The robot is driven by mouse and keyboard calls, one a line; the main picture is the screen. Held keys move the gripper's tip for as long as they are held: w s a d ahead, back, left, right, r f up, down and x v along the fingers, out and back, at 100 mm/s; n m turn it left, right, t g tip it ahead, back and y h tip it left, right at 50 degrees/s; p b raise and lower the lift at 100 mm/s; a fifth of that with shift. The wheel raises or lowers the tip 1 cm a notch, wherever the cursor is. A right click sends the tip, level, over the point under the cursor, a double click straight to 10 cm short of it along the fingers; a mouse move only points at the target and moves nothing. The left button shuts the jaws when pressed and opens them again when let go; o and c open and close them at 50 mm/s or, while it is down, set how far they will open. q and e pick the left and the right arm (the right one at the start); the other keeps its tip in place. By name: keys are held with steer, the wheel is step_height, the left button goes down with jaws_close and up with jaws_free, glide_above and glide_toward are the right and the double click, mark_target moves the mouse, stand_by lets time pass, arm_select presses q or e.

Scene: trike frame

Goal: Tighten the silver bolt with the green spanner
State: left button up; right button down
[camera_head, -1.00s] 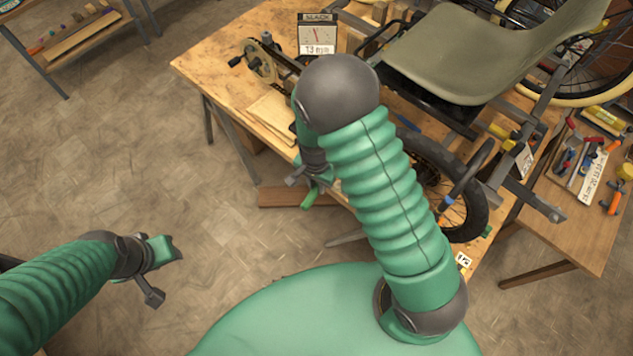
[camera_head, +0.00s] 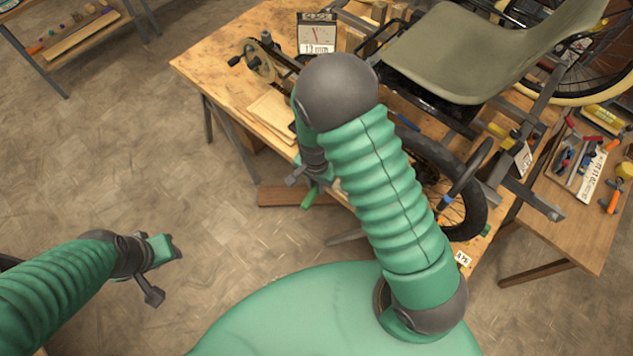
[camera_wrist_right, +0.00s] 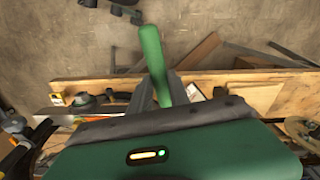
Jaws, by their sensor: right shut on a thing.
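My right gripper (camera_head: 312,181) hangs over the front edge of the workbench and shows partly below its dark wrist. In the right wrist view the gripper (camera_wrist_right: 164,88) is shut on a green spanner (camera_wrist_right: 152,50), which sticks out past the fingers. In the head view a small green end of the spanner (camera_head: 308,199) shows below the gripper. The silver bolt cannot be made out; my right arm covers part of the trike frame (camera_head: 520,195). My left gripper (camera_head: 168,252) is over the floor, away from the bench; its finger gap is unclear.
A side table (camera_head: 560,225) with tools stands at right.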

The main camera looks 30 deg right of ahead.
steer(key=shift+f+b, duration=0.7)
steer(key=shift+f, duration=0.3)
stand_by(0.6)
steer(key=c, duration=1.8)
jaws_free()
steer(key=shift+c, duration=0.2)
jaws_close()
steer(key=shift+w, duration=0.1)
steer(key=shift+w+a+m, duration=0.3)
steer(key=shift+w+m, duration=0.25)
steer(key=shift+w, duration=0.05)
steer(key=shift+w+a+m, duration=0.25)
steer(key=shift+w+m, duration=0.35)
steer(key=shift+w+a+m, duration=0.3)
steer(key=shift+w+m, duration=0.25)
steer(key=shift+w, duration=0.05)
